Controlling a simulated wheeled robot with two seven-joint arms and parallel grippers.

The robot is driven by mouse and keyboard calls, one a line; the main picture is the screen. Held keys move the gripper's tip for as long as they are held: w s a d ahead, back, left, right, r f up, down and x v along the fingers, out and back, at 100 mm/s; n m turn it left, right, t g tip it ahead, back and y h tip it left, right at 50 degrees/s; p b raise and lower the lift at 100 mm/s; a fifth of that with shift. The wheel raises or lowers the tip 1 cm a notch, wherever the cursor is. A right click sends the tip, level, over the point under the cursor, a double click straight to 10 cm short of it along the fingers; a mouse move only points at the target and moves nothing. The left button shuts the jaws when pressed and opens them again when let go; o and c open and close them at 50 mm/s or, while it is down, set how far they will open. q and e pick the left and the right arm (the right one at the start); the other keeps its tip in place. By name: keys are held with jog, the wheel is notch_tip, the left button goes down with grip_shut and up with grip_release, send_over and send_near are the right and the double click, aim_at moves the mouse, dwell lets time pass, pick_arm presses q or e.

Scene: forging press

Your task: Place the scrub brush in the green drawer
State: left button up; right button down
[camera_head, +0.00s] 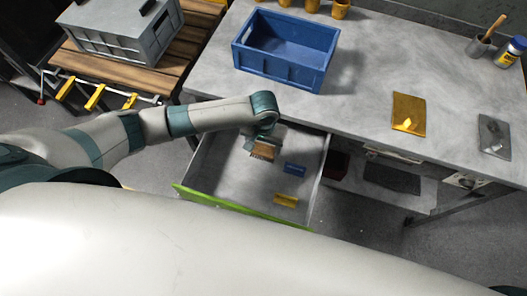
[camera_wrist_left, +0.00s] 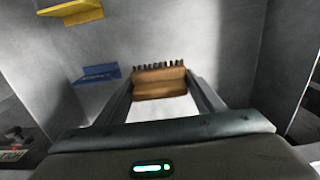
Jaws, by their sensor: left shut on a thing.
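The scrub brush (camera_head: 263,151) has a brown block and dark bristles. My left gripper (camera_head: 262,146) is shut on it, inside the open green drawer. In the left wrist view the brush (camera_wrist_left: 158,82) sits between the two fingers of the left gripper (camera_wrist_left: 155,98), bristles pointing away from the wrist. The green drawer (camera_head: 240,208) is pulled out from under the table, with a green front edge and a grey interior. Whether the brush touches the drawer floor cannot be told. My right gripper is not in view.
A blue crate (camera_head: 285,75) stands on the grey table (camera_head: 365,75), with yellow and grey packets at right. A grey crate (camera_head: 120,45) sits on a wooden bench at left.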

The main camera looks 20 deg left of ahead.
aim_at(264, 153)
pick_arm(q)
jog(key=shift+f, duration=1.75)
jog(key=shift+f, duration=0.15)
jog(key=o, duration=1)
jog(key=shift+c, duration=0.2)
notch_tip(264, 153, up, 12)
jog(key=shift+r+b, duration=0.2)
jog(key=shift+b, duration=0.15)
